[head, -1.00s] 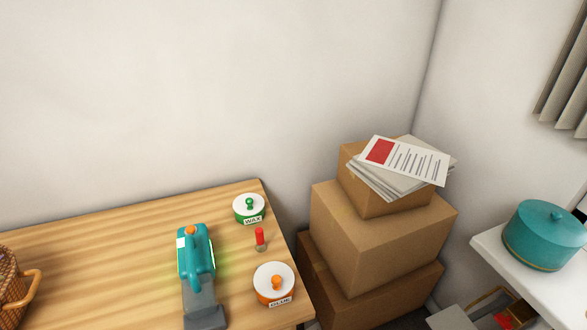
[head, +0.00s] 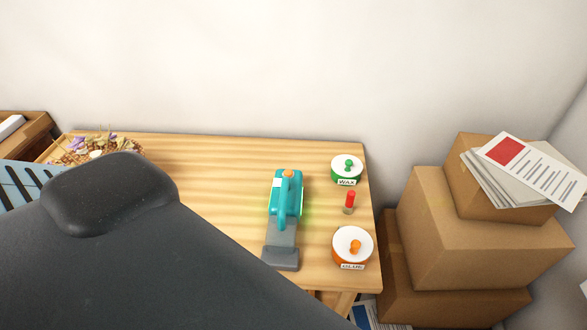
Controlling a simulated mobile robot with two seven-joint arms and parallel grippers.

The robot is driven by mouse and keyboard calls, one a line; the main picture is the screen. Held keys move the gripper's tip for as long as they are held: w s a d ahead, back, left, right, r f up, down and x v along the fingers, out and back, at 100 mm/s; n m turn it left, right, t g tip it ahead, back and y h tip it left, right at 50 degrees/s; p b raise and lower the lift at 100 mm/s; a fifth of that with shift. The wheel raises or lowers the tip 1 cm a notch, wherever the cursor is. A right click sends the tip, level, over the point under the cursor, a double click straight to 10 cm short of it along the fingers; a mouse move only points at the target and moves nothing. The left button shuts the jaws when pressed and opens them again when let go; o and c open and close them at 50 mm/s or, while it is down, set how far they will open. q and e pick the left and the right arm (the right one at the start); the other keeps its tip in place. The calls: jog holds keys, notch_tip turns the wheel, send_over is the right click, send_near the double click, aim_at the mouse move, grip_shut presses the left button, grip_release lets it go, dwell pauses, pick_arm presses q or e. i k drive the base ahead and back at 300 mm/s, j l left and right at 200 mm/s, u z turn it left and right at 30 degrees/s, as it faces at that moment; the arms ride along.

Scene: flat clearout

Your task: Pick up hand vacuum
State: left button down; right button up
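A large dark part of my own arm covers the lower left of the view and hides the near left of the table. Neither of my grippers shows.
A green WAX tin (head: 347,168), a small red-topped item (head: 349,201) and an orange GLUE tin (head: 352,247) stand right of the vacuum. A basket with dried flowers (head: 97,147) is at the far left. Stacked cardboard boxes (head: 482,240) with papers (head: 535,170) stand at right.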

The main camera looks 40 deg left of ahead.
aim_at(280, 252)
jog(key=u, duration=4.05)
jog(key=z, duration=0.45)
jog(key=k+z, duration=0.15)
jog(key=z, duration=0.8)
jog(key=k+l+z, duration=0.1)
jog(key=z, duration=0.4)
jog(key=l+z, duration=0.1)
jog(key=z, duration=0.35)
jog(key=k, duration=0.05)
